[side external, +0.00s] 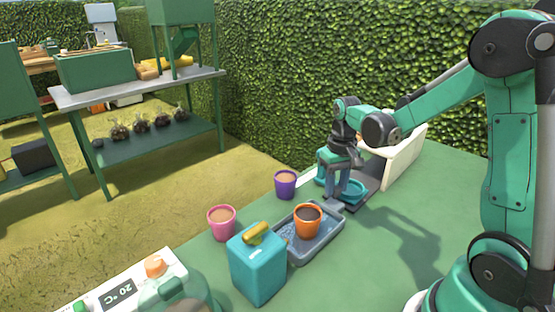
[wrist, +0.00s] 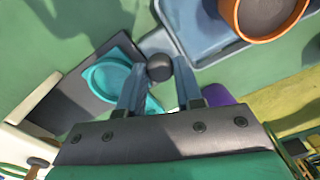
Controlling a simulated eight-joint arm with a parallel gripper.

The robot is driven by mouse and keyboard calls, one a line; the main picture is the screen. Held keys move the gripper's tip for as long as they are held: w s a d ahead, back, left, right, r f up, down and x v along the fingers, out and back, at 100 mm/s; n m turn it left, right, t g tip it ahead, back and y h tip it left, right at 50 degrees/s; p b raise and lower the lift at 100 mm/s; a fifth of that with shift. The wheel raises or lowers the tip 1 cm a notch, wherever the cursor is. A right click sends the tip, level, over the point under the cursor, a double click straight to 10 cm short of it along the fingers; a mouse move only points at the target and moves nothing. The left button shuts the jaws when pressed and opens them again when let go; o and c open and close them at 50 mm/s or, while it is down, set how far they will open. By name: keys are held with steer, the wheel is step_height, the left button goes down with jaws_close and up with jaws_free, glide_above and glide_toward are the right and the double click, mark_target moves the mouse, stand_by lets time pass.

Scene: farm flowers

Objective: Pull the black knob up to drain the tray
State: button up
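The black knob (wrist: 159,67) is a round ball in the wrist view, at the end of the blue-grey tray (wrist: 192,28). My gripper (wrist: 160,72) points down with its two blue-grey fingers apart, one on each side of the knob. A small gap seems to show beside the knob, so I do not see it clamped. In the side view my gripper (side external: 336,193) is low at the far end of the tray (side external: 326,242), and the knob cannot be made out there. An orange pot (side external: 308,230) with dark soil stands in the tray.
A teal round dish (wrist: 108,78) on a dark base lies beside my gripper. A purple pot (side external: 286,187), a pink pot (side external: 222,224) and a teal box (side external: 257,272) with a yellow handle stand around the tray. The green table right of the tray is clear.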

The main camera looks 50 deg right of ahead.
mark_target(336, 188)
steer(key=o, duration=0.4)
steer(key=shift+o, duration=0.2)
steer(key=shift+r, duration=2.8)
steer(key=shift+a, duration=0.1)
steer(key=s+a+r+n+t, duration=0.1)
steer(key=a+n+t, duration=0.1)
steer(key=a, duration=0.4)
steer(key=s+a+r+n+t, duration=0.1)
steer(key=s+a+n+t, duration=0.1)
steer(key=a+t, duration=0.3)
steer(key=shift+s+a+r+n, duration=0.15)
steer(key=shift+a+r+n, duration=0.15)
steer(key=shift+a, duration=0.8)
